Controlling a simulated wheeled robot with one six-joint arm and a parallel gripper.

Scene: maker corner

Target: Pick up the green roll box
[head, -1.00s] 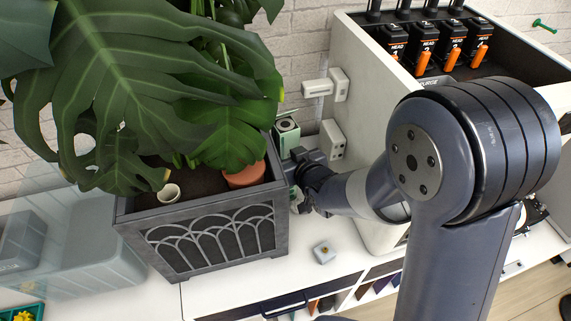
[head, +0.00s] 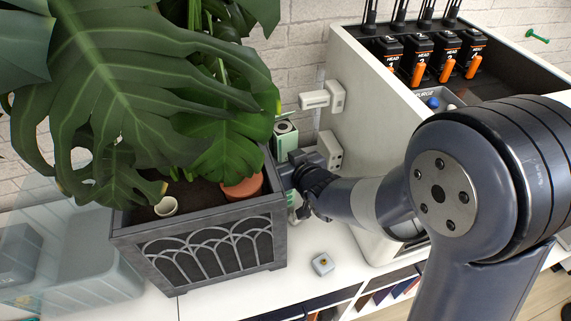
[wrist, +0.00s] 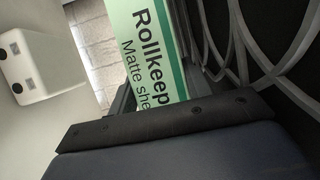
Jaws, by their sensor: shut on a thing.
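The green roll box (head: 285,135) stands at the back, between the planter and the white printer housing. Its dark open top shows, and its lower part is hidden behind my gripper and the planter. My gripper (head: 298,172) is shut on the box. The fingertips are mostly hidden, and a dark finger edge shows beside the label in the wrist view.
The grey planter (head: 215,245) with a large-leaved plant is close on the left; its arched trim also fills the right of the wrist view. The white printer housing (head: 365,130) is close on the right. A small pale cube (head: 322,264) lies on the white top in front.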

